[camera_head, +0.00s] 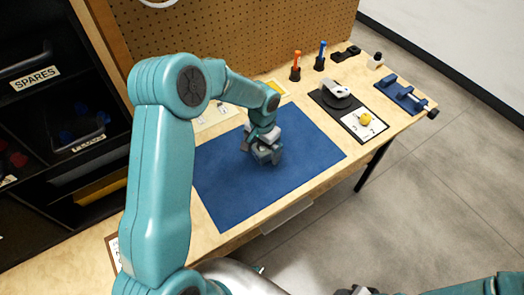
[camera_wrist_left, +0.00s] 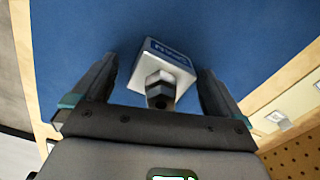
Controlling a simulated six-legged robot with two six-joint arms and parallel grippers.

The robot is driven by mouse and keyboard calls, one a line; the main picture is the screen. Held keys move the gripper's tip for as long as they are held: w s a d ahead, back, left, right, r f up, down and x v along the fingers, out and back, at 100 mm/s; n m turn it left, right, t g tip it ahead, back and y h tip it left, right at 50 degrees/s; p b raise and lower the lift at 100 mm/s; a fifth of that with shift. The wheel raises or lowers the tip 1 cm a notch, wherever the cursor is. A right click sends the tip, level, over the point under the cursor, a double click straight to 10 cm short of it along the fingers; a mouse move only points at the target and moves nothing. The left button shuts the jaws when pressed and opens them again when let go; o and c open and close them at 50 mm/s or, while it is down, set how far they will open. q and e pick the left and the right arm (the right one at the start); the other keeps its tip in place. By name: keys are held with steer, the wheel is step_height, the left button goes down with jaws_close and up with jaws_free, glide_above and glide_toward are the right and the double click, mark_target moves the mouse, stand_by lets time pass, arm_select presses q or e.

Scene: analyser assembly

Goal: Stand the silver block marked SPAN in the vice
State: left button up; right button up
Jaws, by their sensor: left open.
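The silver block (camera_wrist_left: 160,68) has a blue label that reads SPAN, upside down in the left wrist view, and a hex-shaped stub at its near end. It is over the blue mat (camera_head: 225,185). My left gripper (camera_head: 268,158) is open, with one finger on each side of the block and gaps showing between. In the head view the gripper mostly hides the block. The blue vice (camera_head: 402,97) is at the far right end of the bench, with a dark handle. A dark part of my right arm shows at the bottom edge; its jaws are unclear.
A black tray (camera_head: 325,103) with a grey piece and a card with a yellow knob (camera_head: 365,119) lie between mat and vice. An orange (camera_head: 296,66) and a blue tool (camera_head: 320,56) stand behind. A pegboard (camera_head: 230,35) backs the bench. The mat is otherwise clear.

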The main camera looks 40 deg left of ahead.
arm_select(q)
steer(key=shift+w, duration=0.1)
steer(key=c, duration=1.5)
